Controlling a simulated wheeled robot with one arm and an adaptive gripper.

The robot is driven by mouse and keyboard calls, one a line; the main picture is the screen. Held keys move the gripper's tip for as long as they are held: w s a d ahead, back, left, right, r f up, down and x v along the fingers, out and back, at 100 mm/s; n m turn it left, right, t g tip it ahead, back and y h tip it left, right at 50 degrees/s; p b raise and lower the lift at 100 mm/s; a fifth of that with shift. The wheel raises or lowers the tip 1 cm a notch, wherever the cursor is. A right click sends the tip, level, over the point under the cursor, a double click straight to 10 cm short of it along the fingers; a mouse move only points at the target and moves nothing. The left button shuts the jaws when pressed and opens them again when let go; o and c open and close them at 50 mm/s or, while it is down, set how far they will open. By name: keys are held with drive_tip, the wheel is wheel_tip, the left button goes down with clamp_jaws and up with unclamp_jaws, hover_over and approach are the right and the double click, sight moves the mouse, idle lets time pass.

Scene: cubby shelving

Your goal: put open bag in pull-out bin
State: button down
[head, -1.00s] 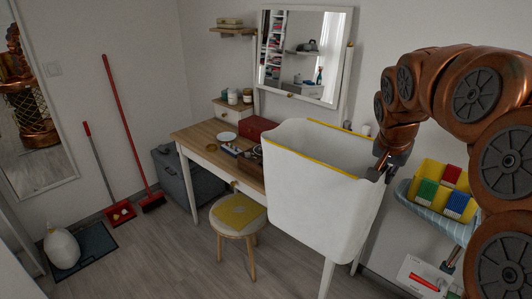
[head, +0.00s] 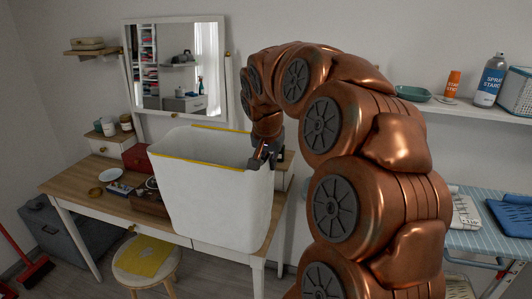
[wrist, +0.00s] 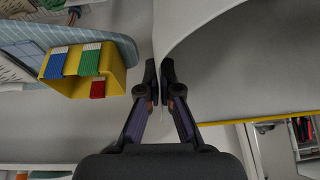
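The open bag (head: 205,190) is a large white bag with a yellow band around its open top. In the head view it hangs upright in front of the wooden desk, mouth up. My gripper (head: 265,155) is at the bag's right top corner, fingers closed together on its edge. In the wrist view the gripper (wrist: 165,88) has its fingertips nearly together at the bag's edge, and the bag's pale wall (wrist: 230,75) fills the right side. I cannot make out a pull-out bin in the current views.
The desk (head: 75,185) with a mirror (head: 177,70) stands behind the bag, and a stool (head: 145,262) is below. At right are an ironing board (head: 475,240) and a shelf with a spray can (head: 489,80).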

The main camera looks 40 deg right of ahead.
drive_tip(key=w+d+f+p, duration=0.4)
drive_tip(key=w+d+p, duration=0.1)
drive_tip(key=w+d, duration=0.3)
drive_tip(key=shift+d+f, duration=0.35)
drive_tip(key=shift+d, duration=0.35)
drive_tip(key=shift+w+f, duration=0.1)
drive_tip(key=shift+f, duration=0.1)
drive_tip(key=c, duration=1.3)
unclamp_jaws()
drive_tip(key=shift+r, duration=0.15)
drive_tip(key=b+v, duration=0.2)
drive_tip(key=v, duration=1)
drive_tip(key=shift+b, duration=0.3)
